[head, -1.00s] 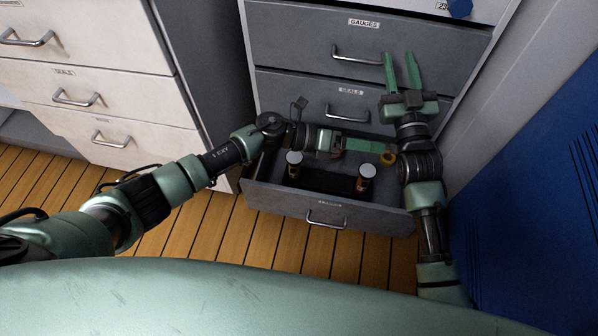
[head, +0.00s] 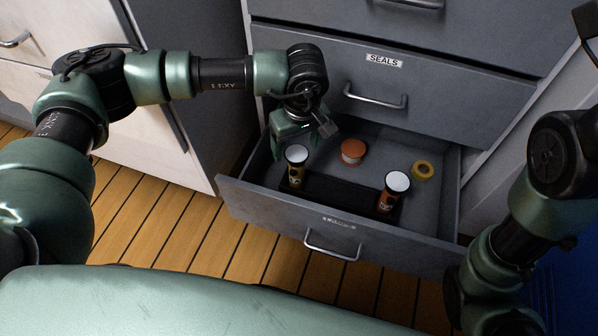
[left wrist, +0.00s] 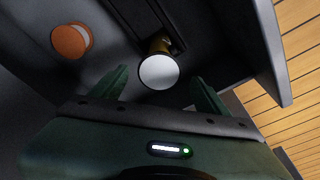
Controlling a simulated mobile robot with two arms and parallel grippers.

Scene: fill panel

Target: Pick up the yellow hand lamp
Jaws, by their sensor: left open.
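The yellow hand lamp (head: 296,170) stands upright in the open lower drawer, at the left end of a dark holder. Its white round top faces up; a dark label shows on its yellow body. My left gripper (head: 293,148) is open just behind and above it, pointing down. In the left wrist view, the lamp's white top (left wrist: 158,72) lies between and beyond the two green fingertips (left wrist: 162,86), and nothing is gripped. My right arm shows at the right edge, but its gripper is out of view.
A similar orange-red lamp (head: 391,193) stands at the holder's right end. An orange round container (head: 353,151) and a yellow ring (head: 423,170) lie behind in the drawer (head: 285,217). The closed SEALS drawer (head: 440,92) is above. Wooden floor lies in front.

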